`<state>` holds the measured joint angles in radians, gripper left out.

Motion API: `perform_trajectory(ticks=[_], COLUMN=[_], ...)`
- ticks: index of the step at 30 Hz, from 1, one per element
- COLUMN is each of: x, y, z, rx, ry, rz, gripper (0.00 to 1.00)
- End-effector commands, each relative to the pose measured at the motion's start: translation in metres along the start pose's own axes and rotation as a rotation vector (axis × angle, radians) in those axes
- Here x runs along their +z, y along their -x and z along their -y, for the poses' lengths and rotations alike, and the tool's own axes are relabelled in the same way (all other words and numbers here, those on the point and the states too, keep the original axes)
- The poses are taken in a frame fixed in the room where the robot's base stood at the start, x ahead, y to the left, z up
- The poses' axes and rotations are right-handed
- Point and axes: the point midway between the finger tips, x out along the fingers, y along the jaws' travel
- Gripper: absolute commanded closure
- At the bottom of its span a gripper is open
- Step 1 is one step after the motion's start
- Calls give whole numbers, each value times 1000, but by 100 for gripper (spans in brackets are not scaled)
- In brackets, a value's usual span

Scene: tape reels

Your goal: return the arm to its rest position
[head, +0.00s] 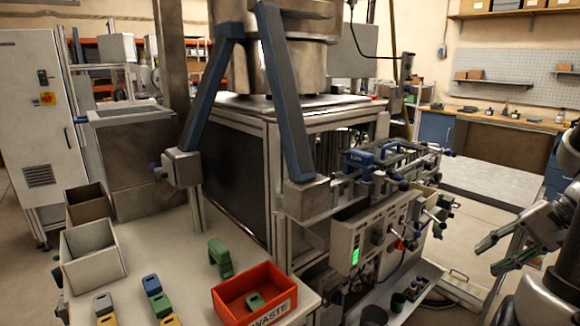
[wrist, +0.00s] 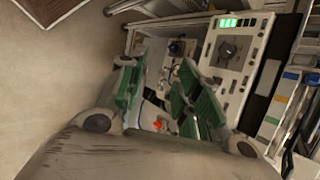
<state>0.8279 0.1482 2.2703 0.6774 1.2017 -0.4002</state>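My gripper (head: 490,256) is at the right edge of the head view, in the air to the right of the machine. Its two green-padded fingers are apart with nothing between them. In the wrist view my gripper (wrist: 158,78) also shows open and empty, with the machine's panel and floor beyond the fingers. My arm is partly cut off by the right edge of the head view, so its full pose is hidden.
The machine (head: 365,225) with its control panel stands left of my gripper. A workbench (head: 500,118) is behind. Open floor lies between.

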Motion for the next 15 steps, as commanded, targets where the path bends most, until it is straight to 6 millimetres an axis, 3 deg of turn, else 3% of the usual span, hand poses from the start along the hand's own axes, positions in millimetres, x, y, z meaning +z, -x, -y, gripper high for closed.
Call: perform_trajectory(ticks=[3, 7, 15], x=[31, 52, 92], y=[12, 33, 59], z=[-7, -5, 35], rx=[246, 467, 645], ry=[67, 214, 698], rz=[-45, -151, -350], gripper=[67, 67, 67])
